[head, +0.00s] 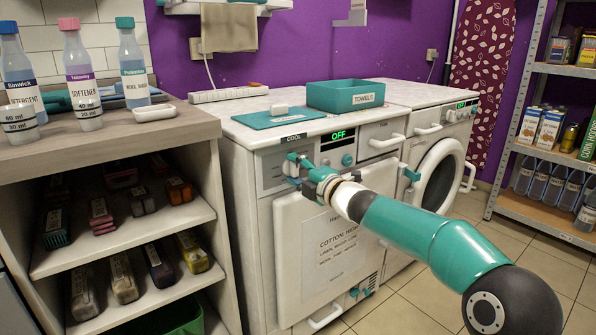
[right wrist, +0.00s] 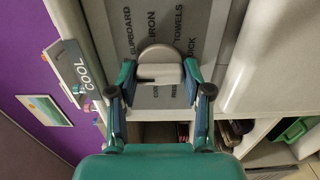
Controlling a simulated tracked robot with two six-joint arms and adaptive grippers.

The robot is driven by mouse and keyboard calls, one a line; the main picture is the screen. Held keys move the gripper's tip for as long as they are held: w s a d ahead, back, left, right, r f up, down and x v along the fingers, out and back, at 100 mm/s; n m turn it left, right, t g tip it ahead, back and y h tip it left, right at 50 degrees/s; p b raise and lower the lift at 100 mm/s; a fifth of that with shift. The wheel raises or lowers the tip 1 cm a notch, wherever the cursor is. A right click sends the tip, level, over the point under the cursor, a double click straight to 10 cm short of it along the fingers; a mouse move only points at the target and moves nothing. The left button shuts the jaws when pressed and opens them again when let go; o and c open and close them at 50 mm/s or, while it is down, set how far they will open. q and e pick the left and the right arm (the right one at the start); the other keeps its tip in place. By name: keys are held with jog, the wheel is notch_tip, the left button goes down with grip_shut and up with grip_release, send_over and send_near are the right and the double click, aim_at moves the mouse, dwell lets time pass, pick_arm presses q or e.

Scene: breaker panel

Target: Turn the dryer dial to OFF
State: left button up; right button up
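The dryer (head: 268,215) is the white machine next to the shelf unit. Its display (head: 342,135) reads OFF in green. The dryer dial (right wrist: 160,55), a pale round knob with a raised bar, shows in the right wrist view; in the head view my gripper hides most of it. My right gripper (right wrist: 159,72) is at the dial, with one fingertip on each side of the knob. The fingertips look very close to the dial's sides; I cannot tell whether they press on it. It also shows in the head view (head: 305,170) in front of the control panel. My left gripper is not in view.
A COOL label (right wrist: 83,72) sits beside the panel. A teal TOWELS box (head: 345,97) and a teal mat (head: 279,117) lie on the dryer top. A second machine (head: 440,160) stands to the right. Bottles (head: 80,75) stand on the left counter. Floor at right is clear.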

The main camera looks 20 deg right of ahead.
jog(key=o, duration=0.4)
jog(key=shift+f, duration=0.4)
jog(key=shift+r, duration=0.2)
jog(key=shift+s, duration=0.1)
jog(key=shift+s+d+r, duration=0.1)
jog(key=shift+s, duration=0.1)
jog(key=v, duration=1.1)
jog(key=shift+s, duration=0.2)
